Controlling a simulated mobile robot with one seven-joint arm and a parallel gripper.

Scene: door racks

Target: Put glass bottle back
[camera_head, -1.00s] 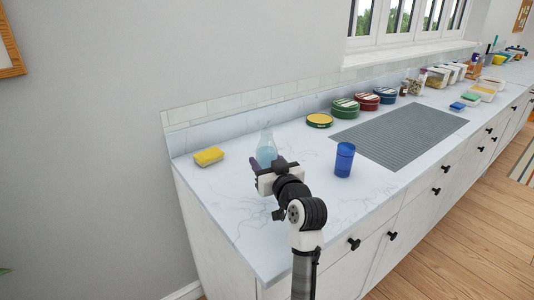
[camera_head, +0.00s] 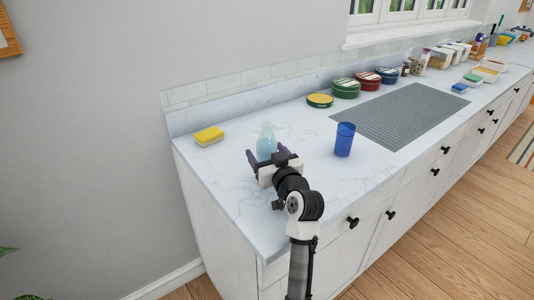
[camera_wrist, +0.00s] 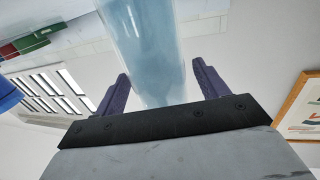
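The glass bottle (camera_head: 266,141) is pale blue and see-through, narrower at the top. It stands near the left end of the counter, between a sponge and a blue cup. My gripper (camera_head: 266,154) is around its lower part from the front. In the wrist view the bottle (camera_wrist: 150,50) rises between the two purple fingers of my gripper (camera_wrist: 161,72). A gap shows at the right finger; the left one is close to the glass. The fingers look open. The bottle's base is hidden behind my gripper, so its contact with the counter cannot be seen.
A yellow sponge (camera_head: 209,136) lies left of the bottle. A blue cup (camera_head: 344,139) stands to its right. Several round tins (camera_head: 346,88) line the back by a grey mat (camera_head: 395,115). The marble counter (camera_head: 225,185) is clear at its front left.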

